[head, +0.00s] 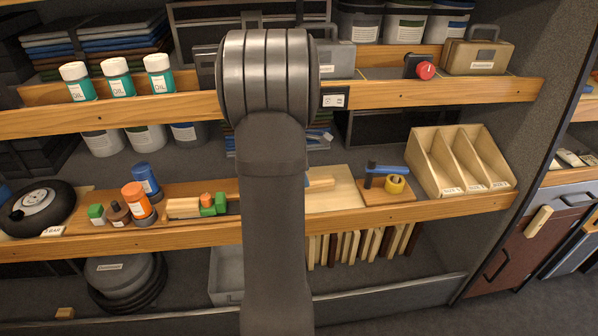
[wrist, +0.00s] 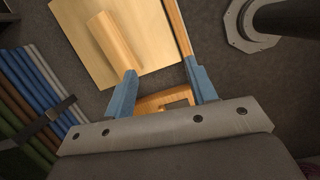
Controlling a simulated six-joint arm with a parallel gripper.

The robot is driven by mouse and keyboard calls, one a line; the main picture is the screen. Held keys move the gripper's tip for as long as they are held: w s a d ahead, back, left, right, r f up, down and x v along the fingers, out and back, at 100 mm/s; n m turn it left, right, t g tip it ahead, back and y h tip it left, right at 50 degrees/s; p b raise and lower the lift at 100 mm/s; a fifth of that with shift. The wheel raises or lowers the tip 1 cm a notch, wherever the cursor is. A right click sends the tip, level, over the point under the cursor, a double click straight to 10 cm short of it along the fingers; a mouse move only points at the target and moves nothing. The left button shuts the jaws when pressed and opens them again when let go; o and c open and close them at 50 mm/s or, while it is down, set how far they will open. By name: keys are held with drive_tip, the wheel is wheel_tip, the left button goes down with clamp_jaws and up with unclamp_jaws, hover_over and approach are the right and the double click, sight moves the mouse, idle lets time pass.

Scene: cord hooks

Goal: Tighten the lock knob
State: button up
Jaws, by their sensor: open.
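A round red knob (head: 426,70) with a small white mark sits on the front of a black box (head: 411,66) on the upper shelf, right of my arm. It is the only clear knob I see; I cannot tell how tight it is. It does not show clearly in the wrist view. My gripper (wrist: 160,68) is open in the wrist view, its two blue fingers apart with nothing held between them. A pale wooden board (wrist: 84,48) with a wooden bar (wrist: 112,40) lies beyond the fingertips.
A tan case (head: 478,57) stands right of the knob; a grey case (head: 340,58) stands left. Below are a wooden divider bin (head: 423,150), a blue-handled tool (head: 388,169) and yellow tape (head: 395,184). Oil bottles (head: 117,79) stand at upper left. Shelf edges project forward.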

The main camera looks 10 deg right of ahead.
drive_tip(key=shift+a, duration=0.1)
drive_tip(key=n+y, duration=0.2)
drive_tip(key=y, duration=0.1)
hover_over(205, 197)
drive_tip(key=shift+d+f, duration=0.25)
drive_tip(key=shift+f, duration=0.1)
drive_tip(key=shift+a+f, duration=0.15)
drive_tip(key=shift+a, duration=0.05)
wheel_tip(205, 197, down, 7)
drive_tip(key=shift+f, duration=0.1)
